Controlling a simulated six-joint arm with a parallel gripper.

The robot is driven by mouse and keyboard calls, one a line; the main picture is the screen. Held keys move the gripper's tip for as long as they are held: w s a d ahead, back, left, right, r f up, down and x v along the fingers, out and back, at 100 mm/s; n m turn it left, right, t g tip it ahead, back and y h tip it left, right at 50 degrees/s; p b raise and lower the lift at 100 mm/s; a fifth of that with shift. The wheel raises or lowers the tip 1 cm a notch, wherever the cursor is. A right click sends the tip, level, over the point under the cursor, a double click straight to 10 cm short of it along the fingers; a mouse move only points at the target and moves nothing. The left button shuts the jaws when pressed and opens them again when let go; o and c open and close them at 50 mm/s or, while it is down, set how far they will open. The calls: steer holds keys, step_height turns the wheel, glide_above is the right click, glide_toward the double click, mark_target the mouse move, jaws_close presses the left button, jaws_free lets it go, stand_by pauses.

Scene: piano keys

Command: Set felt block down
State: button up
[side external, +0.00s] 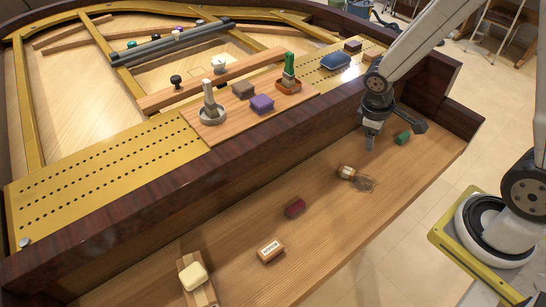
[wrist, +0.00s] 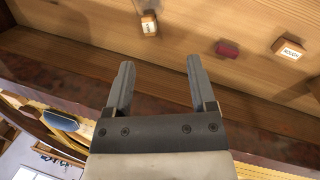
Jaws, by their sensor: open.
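I cannot tell for sure which block is the felt one. A dark red block (side external: 295,207) lies on the wooden ledge; it also shows in the wrist view (wrist: 228,49). A green block (side external: 402,138) lies on the ledge at the right, close to my gripper. A purple block (side external: 262,103) and a brown block (side external: 243,90) sit on the raised wooden board. My gripper (side external: 370,142) is above the ledge, left of the green block. In the wrist view its two fingers (wrist: 160,68) stand apart with nothing between them.
A labelled tan block (side external: 270,250) and a small labelled wooden piece (side external: 346,172) lie on the ledge. A cream block (side external: 193,276) sits at the front left. The dark wooden rail (side external: 200,185) stands behind the ledge. Bare ledge lies between the blocks.

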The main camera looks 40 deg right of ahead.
steer(key=s+a+r+m+t+y, duration=0.2)
steer(key=a+r+m+t, duration=0.1)
steer(key=a, duration=0.3)
steer(key=shift+s+a+r+m+y, duration=0.15)
steer(key=shift+s+r+m+y, duration=0.2)
steer(key=shift+r, duration=0.55)
steer(key=shift+w, duration=0.1)
stand_by(0.3)
